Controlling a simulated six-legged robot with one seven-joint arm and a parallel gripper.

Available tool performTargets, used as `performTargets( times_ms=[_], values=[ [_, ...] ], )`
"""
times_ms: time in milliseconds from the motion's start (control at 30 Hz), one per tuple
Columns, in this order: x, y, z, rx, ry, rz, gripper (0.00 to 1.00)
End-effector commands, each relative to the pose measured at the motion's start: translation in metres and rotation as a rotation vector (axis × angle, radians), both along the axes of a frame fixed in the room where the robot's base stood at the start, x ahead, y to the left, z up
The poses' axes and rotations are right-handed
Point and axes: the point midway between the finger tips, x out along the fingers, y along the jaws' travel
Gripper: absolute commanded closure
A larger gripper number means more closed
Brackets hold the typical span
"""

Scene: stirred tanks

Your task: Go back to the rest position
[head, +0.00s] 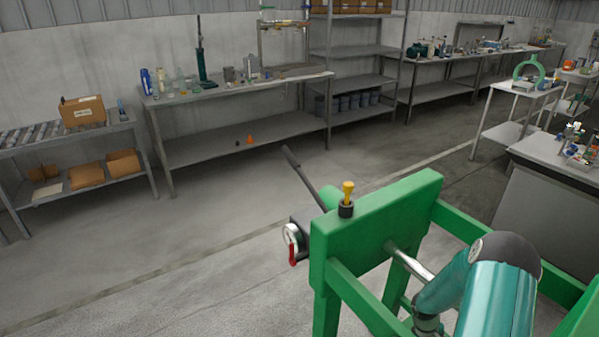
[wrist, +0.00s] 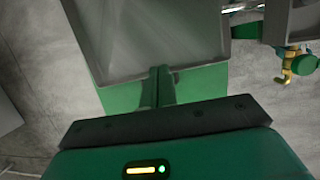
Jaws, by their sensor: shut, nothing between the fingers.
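My gripper (wrist: 160,72) shows in the wrist view with its two dark green fingers together and nothing between them. Its tips appear in front of a grey rectangular surface with a raised rim (wrist: 150,40); I cannot tell whether they touch it. In the head view my teal arm is at the lower right, bent over a green frame (head: 375,225). My gripper is not visible in the head view.
The green frame bears a yellow knob (head: 347,190), a black lever (head: 303,178) and a gauge with a red handle (head: 293,245). A yellow and green fitting (wrist: 295,63) is at right in the wrist view. Benches (head: 235,92) line the wall; floor at left is clear.

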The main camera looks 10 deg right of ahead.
Motion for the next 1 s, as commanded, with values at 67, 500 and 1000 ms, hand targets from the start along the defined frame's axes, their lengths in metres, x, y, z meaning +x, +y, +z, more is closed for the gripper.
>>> performTargets(
  times_ms=[67, 500, 1000],
  values=[
    [0.006, 0.002, 0.017, -0.014, -0.012, -0.005, 1.00],
    [0.037, 0.027, 0.152, -0.109, -0.125, -0.085, 1.00],
    [0.030, 0.101, 0.318, -0.147, -0.326, -0.218, 1.00]
  ],
)
